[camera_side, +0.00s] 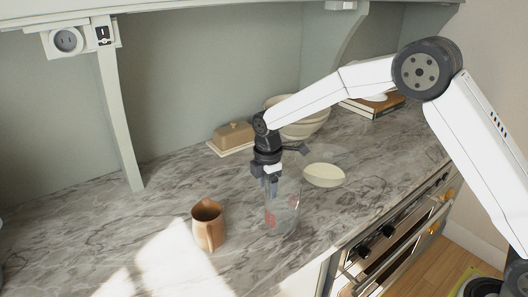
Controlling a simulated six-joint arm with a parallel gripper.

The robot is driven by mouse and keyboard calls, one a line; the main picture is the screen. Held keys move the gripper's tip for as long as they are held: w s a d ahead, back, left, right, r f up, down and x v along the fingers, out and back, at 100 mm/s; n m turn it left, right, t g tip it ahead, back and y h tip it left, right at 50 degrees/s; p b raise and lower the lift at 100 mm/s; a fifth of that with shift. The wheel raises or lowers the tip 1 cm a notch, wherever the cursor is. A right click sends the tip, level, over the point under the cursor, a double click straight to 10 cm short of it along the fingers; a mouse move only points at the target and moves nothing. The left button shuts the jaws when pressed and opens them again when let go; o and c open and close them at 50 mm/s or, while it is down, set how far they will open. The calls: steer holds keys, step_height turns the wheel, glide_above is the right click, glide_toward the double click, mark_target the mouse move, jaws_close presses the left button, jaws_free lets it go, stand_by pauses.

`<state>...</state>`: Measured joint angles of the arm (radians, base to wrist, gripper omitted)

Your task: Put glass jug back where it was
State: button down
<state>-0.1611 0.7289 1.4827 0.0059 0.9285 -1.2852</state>
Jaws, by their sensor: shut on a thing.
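The glass jug (284,212) is clear, with a reddish mark low on its side. It is upright at the middle of the marble counter, near the front edge. My gripper (272,188) points down at the jug's upper left rim and is shut on it. The fingertips are small and partly blend with the glass, so the exact grip is hard to see. I cannot tell whether the jug's base touches the counter.
A copper-brown pitcher (208,226) stands left of the jug. A pale oval dish (324,175) lies to the right. Behind are a butter dish (233,137), stacked bowls (309,122) and books (372,107). An oven (395,237) is below the front edge.

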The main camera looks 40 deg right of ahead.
steer(key=shift+f, duration=0.35)
steer(key=shift+f, duration=0.15)
jaws_free()
step_height(320, 180, up, 12)
steer(key=shift+r, duration=0.15)
stand_by(0.7)
stand_by(0.5)
steer(key=s+d+f+m+t, duration=0.1)
steer(key=s+d+f+m, duration=0.1)
steer(key=s+m, duration=0.3)
steer(key=s+d+f+m, duration=0.3)
steer(key=s+m, duration=0.3)
steer(key=s, duration=0.4)
steer(key=s+d+f+m+t, duration=0.1)
steer(key=s+d+f+m, duration=0.2)
steer(key=s, duration=0.5)
steer(key=shift+s+d+f+m+t, duration=0.2)
steer(key=shift+f+m, duration=0.25)
steer(key=shift+m, duration=0.2)
steer(key=shift+s+d+f+m+t, duration=0.1)
steer(key=shift+s+f+m, duration=0.05)
steer(key=shift+f+m, duration=0.4)
